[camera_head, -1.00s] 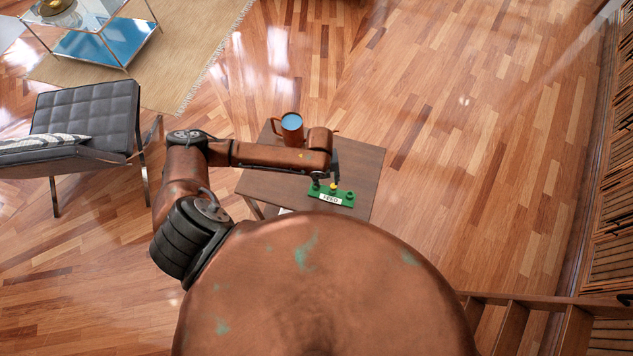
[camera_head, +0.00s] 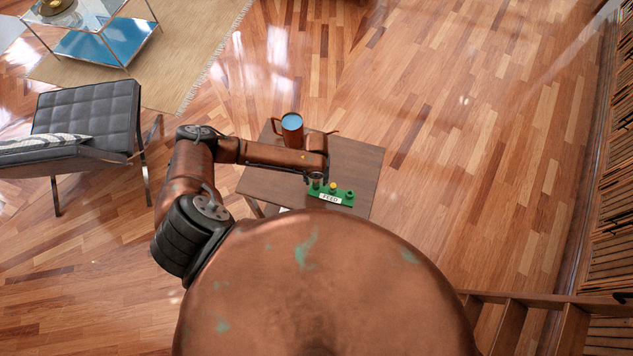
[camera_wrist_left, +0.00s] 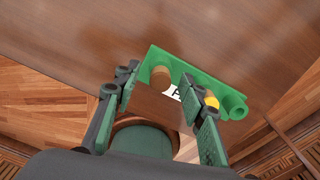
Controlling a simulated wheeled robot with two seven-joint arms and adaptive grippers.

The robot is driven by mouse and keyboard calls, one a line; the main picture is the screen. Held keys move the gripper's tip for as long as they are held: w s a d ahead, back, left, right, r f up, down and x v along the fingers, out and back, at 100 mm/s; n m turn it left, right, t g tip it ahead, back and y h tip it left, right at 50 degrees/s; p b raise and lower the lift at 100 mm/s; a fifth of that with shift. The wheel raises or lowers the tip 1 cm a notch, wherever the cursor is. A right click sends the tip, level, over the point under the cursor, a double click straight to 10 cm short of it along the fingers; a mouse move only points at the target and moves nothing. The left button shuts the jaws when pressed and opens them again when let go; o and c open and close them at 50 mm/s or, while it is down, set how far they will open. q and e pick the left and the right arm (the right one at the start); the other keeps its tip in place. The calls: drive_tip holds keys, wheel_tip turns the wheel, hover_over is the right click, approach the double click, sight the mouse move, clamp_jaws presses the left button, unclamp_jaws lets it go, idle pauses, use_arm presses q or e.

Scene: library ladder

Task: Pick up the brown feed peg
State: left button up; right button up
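The brown feed peg (camera_wrist_left: 160,77) stands upright at one end of a green block (camera_wrist_left: 187,72). The block has a white label; in the head view the label (camera_head: 330,198) reads FEED. A yellow peg (camera_wrist_left: 211,103) and a green peg (camera_wrist_left: 237,111) are further along the block. My left gripper (camera_wrist_left: 158,83) is open, its two fingers apart on either side of the brown peg in the wrist view; I see no contact. In the head view my left gripper (camera_head: 317,179) is over the block's left end and hides most of the brown peg. My right gripper is not in view.
The block is on a small dark wooden table (camera_head: 358,165). A copper vessel (camera_head: 292,131) with blue inside stands behind my left forearm. A black chair (camera_head: 88,120) is at left, a wooden ladder (camera_head: 540,305) at lower right. The floor right of the table is clear.

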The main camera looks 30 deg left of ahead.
use_arm(q)
drive_tip(key=c, duration=0.8)
drive_tip(key=shift+c, duration=0.2)
drive_tip(key=shift+r, duration=0.15)
